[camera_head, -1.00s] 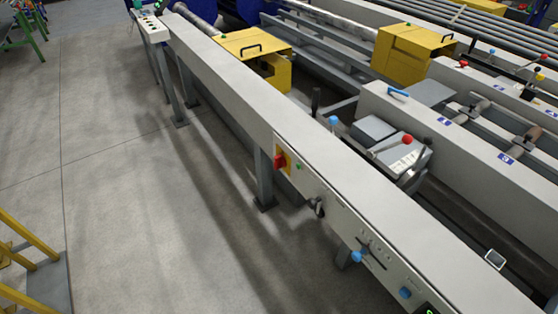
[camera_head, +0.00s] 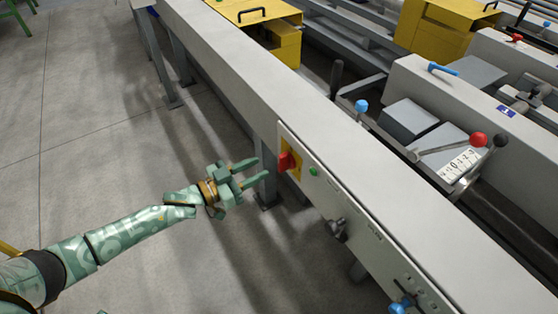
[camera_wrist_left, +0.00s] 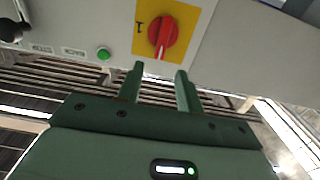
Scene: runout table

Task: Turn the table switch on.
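The table switch (camera_head: 286,161) is a red rotary knob on a yellow plate, on the side face of the long grey table. In the left wrist view the red knob (camera_wrist_left: 163,32) sits on its yellow plate (camera_wrist_left: 192,18) just beyond the fingertips. A "1" mark shows beside the knob. My left gripper (camera_head: 254,172) is open and empty, to the left of the switch and apart from it. Its two fingers (camera_wrist_left: 160,78) point toward the plate in the wrist view. My right gripper is not in view.
A green button (camera_head: 313,171) lies right of the switch. A black knob (camera_head: 337,229) and a blue knob (camera_head: 399,306) stick out farther along the panel. A grey table leg (camera_head: 265,185) stands behind my gripper. The floor (camera_head: 110,140) at left is clear.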

